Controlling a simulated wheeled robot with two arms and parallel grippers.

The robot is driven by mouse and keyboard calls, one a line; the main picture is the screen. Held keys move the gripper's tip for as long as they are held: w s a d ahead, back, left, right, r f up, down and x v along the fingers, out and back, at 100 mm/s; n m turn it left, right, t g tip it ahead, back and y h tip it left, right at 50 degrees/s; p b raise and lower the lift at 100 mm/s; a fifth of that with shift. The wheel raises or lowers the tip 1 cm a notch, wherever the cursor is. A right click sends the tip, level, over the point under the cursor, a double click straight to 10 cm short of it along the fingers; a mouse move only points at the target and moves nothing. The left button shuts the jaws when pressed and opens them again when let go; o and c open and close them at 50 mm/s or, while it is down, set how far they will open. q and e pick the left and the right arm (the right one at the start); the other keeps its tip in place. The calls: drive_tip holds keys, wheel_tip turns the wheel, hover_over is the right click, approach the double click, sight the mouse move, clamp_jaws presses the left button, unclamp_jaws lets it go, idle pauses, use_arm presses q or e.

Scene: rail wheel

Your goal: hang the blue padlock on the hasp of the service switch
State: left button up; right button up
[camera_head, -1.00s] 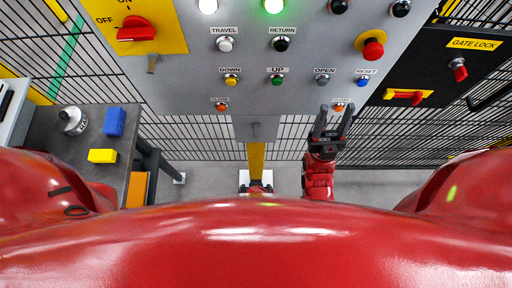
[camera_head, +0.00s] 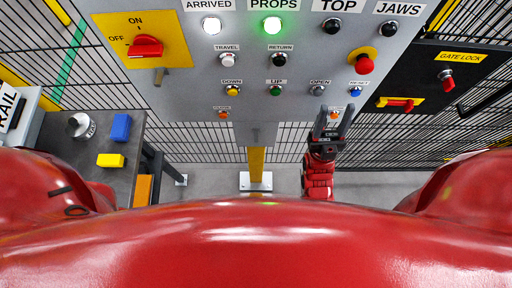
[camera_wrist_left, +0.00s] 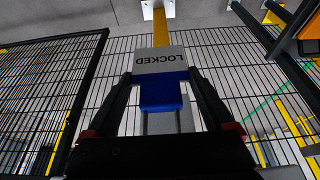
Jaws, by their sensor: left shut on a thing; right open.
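In the left wrist view my left gripper (camera_wrist_left: 165,92) is shut on the blue padlock (camera_wrist_left: 160,94). The left gripper and the padlock are not in the head view. The service switch (camera_head: 146,46) is a red knob on a yellow ON/OFF plate at the panel's upper left. Its hasp (camera_head: 160,76) looks like a small metal tab below the plate, with nothing on it. My right gripper (camera_head: 328,115) is open and empty, fingers up, before the panel's lower right.
The grey panel (camera_head: 190,95) carries several buttons and lamps. A black GATE LOCK plate (camera_head: 425,75) is at right. A side table (camera_head: 95,160) at left bears a blue block (camera_head: 121,127), a yellow block (camera_head: 110,160) and a round metal item (camera_head: 80,125). Mesh fencing stands behind.

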use_arm(q)
drive_tip(key=s+p, duration=0.3)
drive_tip(key=shift+s+p, duration=0.25)
drive_tip(key=shift+p, duration=0.1)
idle(1.0)
